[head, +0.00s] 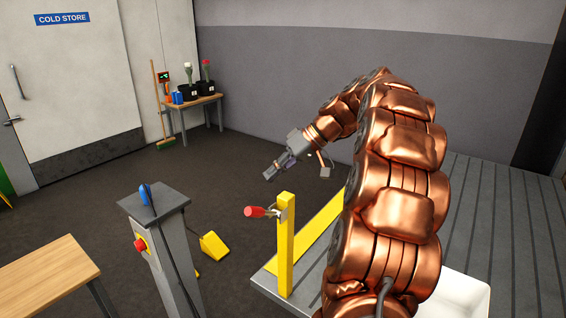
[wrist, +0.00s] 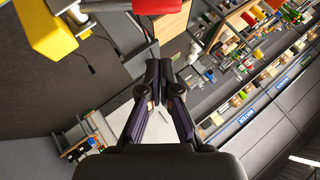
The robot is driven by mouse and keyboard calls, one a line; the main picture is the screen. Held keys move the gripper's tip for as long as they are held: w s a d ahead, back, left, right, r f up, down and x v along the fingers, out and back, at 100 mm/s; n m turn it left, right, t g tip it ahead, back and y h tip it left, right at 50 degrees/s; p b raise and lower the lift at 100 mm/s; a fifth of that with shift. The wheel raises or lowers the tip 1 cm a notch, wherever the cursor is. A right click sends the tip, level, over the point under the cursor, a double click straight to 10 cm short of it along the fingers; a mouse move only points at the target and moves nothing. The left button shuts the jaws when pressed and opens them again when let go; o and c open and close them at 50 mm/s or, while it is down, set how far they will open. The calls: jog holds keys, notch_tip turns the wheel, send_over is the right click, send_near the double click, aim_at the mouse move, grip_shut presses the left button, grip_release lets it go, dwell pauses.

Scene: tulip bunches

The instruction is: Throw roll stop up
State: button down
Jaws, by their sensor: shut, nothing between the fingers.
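A red-handled lever (head: 258,211) is mounted on a yellow post (head: 286,245) at the near edge of a grey slatted bed. The handle lies roughly level and points left. A grey pedestal (head: 160,235) to its left carries an upright blue lever (head: 147,195) and a red button (head: 140,244) on a yellow box. No label shows which lever is the roll stop. My gripper (head: 270,174) is shut and empty, in the air above and beyond the red handle, apart from it. Its closed fingertips show in the wrist view (wrist: 165,64).
A yellow foot-pedal-like block (head: 214,245) sits on the floor right of the pedestal. A wooden table (head: 48,278) is at near left. A small table (head: 195,103) with dark buckets stands by the far wall.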

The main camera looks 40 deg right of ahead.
aim_at(258, 209)
jog(key=p+x, duration=0.1)
jog(key=x, duration=0.2)
jog(key=shift+s+a+f+p, duration=0.35)
jog(key=shift+a+f, duration=0.15)
jog(key=shift+f, duration=0.3)
jog(key=shift+s+a+f+p, duration=0.3)
jog(key=shift+a+f, duration=0.15)
jog(key=shift+f, duration=0.35)
jog(key=shift+f, duration=0.1)
jog(key=a+f+h+b, duration=0.1)
jog(key=b, duration=0.3)
jog(key=a+f+n+h+b, duration=0.1)
jog(key=f+b, duration=0.1)
jog(key=b, duration=0.3)
jog(key=shift+s+a+h, duration=0.35)
jog(key=shift+a+h, duration=0.05)
notch_tip(258, 209, down, 10)
jog(key=a+n+t+h+b, duration=0.2)
jog(key=h+b, duration=0.7)
jog(key=b, duration=0.6)
jog(key=shift+s+a+n+t+b, duration=0.2)
jog(key=shift+s+n+t+b, duration=0.15)
jog(key=shift+n, duration=0.35)
jog(key=shift+f, duration=0.1)
